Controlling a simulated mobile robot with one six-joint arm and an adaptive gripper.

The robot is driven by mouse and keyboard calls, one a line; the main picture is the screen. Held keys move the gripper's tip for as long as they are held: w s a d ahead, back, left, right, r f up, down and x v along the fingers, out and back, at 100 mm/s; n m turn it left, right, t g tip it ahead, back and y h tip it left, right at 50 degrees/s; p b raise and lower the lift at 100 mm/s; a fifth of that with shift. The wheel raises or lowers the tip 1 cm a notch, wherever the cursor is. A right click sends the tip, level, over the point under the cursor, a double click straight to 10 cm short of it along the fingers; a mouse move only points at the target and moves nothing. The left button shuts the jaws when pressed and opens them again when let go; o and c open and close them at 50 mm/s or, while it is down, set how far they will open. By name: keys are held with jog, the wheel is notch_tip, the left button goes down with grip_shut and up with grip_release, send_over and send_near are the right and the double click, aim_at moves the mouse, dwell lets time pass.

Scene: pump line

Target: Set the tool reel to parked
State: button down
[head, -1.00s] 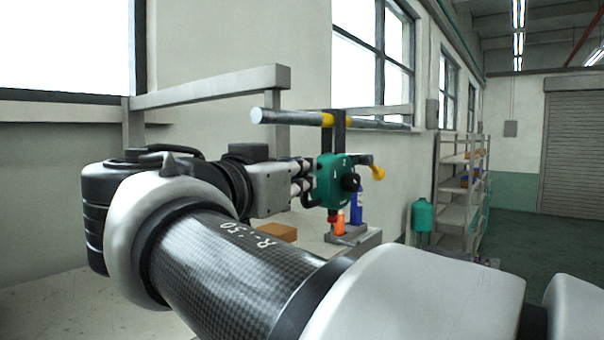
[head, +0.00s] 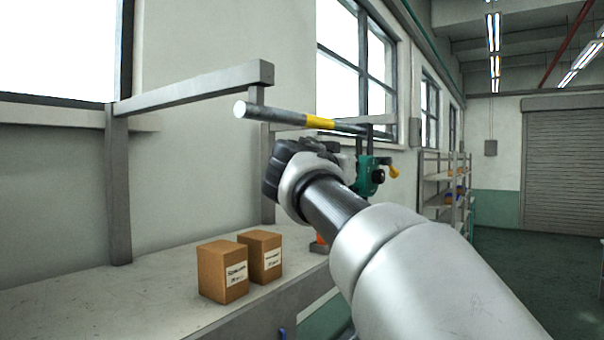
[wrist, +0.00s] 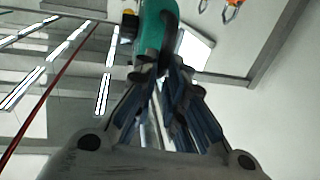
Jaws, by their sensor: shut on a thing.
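The tool reel, a teal housing with a black knob and a yellow handle (head: 371,176), hangs by dark straps from a grey rail (head: 275,115). It hangs past the rail's yellow band (head: 319,122), on the side away from the near end. My gripper is mostly hidden behind my arm in the head view. In the wrist view its fingers (wrist: 165,78) are closed at the teal reel (wrist: 153,28). Just what part they grip is hard to make out. No parked marking can be read.
Two cardboard boxes (head: 224,270) stand on the bench under the rail. A grey frame (head: 190,90) carries the rail's near side. Shelving (head: 445,190) stands farther back by the wall. The floor at the right is clear.

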aim_at(361, 166)
jog(key=x, duration=0.2)
jog(key=d+p+x, duration=0.1)
jog(key=x, duration=0.5)
jog(key=shift+s+d+r+p, duration=0.15)
jog(key=shift+d+p, duration=0.2)
jog(key=shift+d, duration=0.05)
jog(key=shift+r, duration=0.1)
jog(key=c, duration=2)
grip_release()
jog(key=shift+o, duration=1.2)
jog(key=shift+w+d, duration=0.15)
jog(key=shift+w, duration=0.1)
jog(key=shift+o, duration=0.5)
jog(key=shift+s, duration=0.15)
